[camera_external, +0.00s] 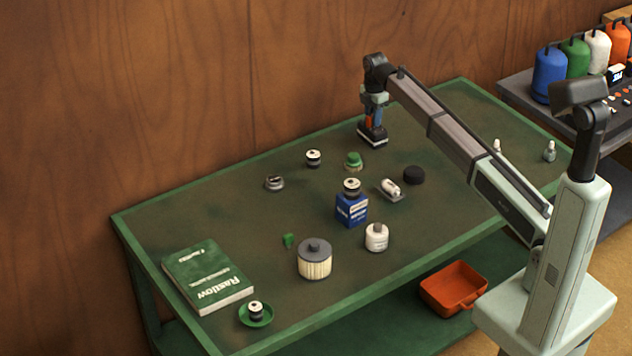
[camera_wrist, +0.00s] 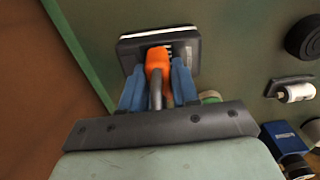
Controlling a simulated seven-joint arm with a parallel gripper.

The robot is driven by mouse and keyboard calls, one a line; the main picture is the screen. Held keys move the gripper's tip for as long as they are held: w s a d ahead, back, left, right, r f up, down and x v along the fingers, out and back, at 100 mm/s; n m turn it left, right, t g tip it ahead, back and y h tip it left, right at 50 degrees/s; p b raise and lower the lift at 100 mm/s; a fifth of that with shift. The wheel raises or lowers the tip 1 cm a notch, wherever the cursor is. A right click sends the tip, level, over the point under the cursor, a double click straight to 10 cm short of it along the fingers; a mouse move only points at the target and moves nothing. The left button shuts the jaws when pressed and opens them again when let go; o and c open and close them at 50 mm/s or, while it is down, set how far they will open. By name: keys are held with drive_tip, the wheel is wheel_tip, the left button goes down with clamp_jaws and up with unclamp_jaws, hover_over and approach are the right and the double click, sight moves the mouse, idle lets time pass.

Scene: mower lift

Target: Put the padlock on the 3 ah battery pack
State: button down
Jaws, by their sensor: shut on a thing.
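My gripper (camera_external: 374,114) is near the far edge of the green-framed table. Its two blue fingers, clear in the wrist view (camera_wrist: 157,80), are shut on the padlock. The padlock has an orange body (camera_wrist: 157,60) and a dark shackle that points back toward my gripper; its orange side also shows in the external view (camera_external: 369,123). Right below it is a dark, block-shaped battery pack (camera_external: 372,137) with a pale lower edge, also in the wrist view (camera_wrist: 132,47). The padlock overlaps the pack in both views. I cannot tell whether they touch. Its label is not readable.
Close by are a green-topped item (camera_external: 353,160), a black-and-white spool (camera_external: 313,158) and a black puck (camera_external: 414,174).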

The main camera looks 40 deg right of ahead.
drive_tip(key=shift+f, duration=0.15)
drive_tip(key=c, duration=0.8)
unclamp_jaws()
drive_tip(key=shift+c, duration=0.2)
wheel_tip(320, 180, up, 12)
drive_tip(key=shift+r, duration=0.2)
